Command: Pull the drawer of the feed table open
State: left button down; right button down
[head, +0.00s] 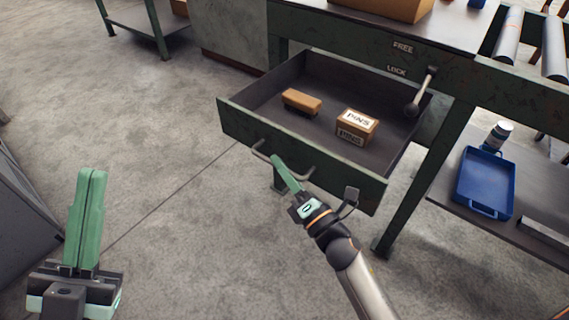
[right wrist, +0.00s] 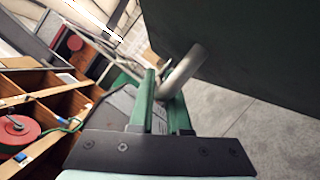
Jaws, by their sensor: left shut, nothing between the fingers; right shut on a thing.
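The green drawer (head: 235,122) of the feed table (head: 470,85) stands well out from the table, its inside open to view. Its grey bar handle (head: 262,154) is on the front panel. In the right wrist view the handle (right wrist: 183,72) runs between the fingers of the gripper (right wrist: 165,95). My left gripper (head: 94,174) is shut and empty, away from the drawer at the lower left. A labelled box (head: 356,127) and a tan block (head: 301,102) lie in the drawer.
A lever (head: 421,92) hangs on the table front by the FREE and LOCK labels. Rollers (head: 508,35) are at upper right. The concrete floor left of the drawer is clear.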

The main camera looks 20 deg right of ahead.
jog(key=c, duration=0.9)
grip_release()
jog(key=shift+b+v, duration=1.3)
jog(key=shift+v, duration=5.05)
jog(key=shift+w+f, duration=0.1)
